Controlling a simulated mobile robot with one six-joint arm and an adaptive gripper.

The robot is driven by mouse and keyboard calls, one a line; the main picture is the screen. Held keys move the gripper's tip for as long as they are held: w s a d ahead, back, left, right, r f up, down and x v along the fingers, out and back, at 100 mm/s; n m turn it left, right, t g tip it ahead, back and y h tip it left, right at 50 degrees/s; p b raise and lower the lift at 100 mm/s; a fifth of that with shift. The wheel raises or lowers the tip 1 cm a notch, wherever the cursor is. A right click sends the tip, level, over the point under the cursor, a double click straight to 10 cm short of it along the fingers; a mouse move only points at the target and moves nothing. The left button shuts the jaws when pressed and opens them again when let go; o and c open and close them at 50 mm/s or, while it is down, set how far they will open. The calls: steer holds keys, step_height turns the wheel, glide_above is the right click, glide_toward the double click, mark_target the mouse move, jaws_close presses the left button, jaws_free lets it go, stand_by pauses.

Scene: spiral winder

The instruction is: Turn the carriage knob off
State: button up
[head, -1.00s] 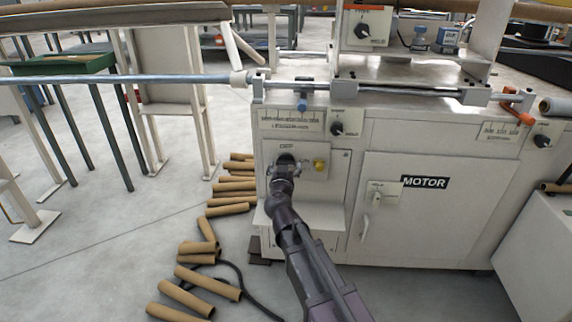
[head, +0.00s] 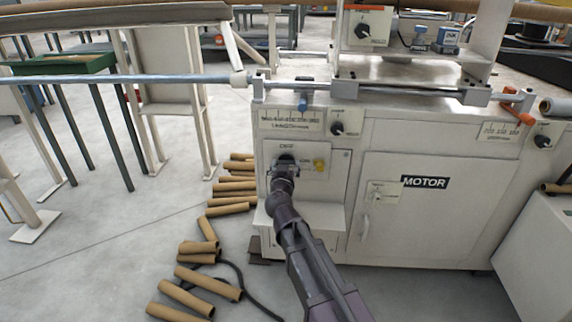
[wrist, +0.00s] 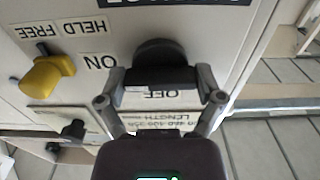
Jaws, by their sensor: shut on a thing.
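A black round knob (wrist: 160,52) with a bar-shaped grip is on the white front panel, with ON and OFF labels beside it in the wrist view. My gripper (wrist: 160,85) has its two fingers on either side of the bar and is shut on it. The bar lies across the picture, close to the OFF label. In the head view my gripper (head: 286,168) reaches the lower left panel, and the knob (head: 286,158) is partly hidden behind it. The large label above the knob is cut off in the wrist view.
A yellow knob (wrist: 48,75) marked HELD and FREE sits beside the black knob. A small dark knob (wrist: 74,130) is near the LENGTH scale. Several cardboard tubes (head: 208,285) lie on the floor left of the machine. A MOTOR door (head: 420,215) is at right.

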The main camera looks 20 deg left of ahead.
steer(key=shift+w+d+n, duration=0.1)
steer(key=shift+n, duration=0.3)
steer(key=n, duration=0.3)
steer(key=shift+n, duration=0.3)
steer(key=n, duration=0.4)
steer(key=shift+n, duration=0.3)
steer(key=n, duration=0.8)
steer(key=shift+n, duration=0.3)
steer(key=o, duration=0.9)
steer(key=shift+c, duration=0.2)
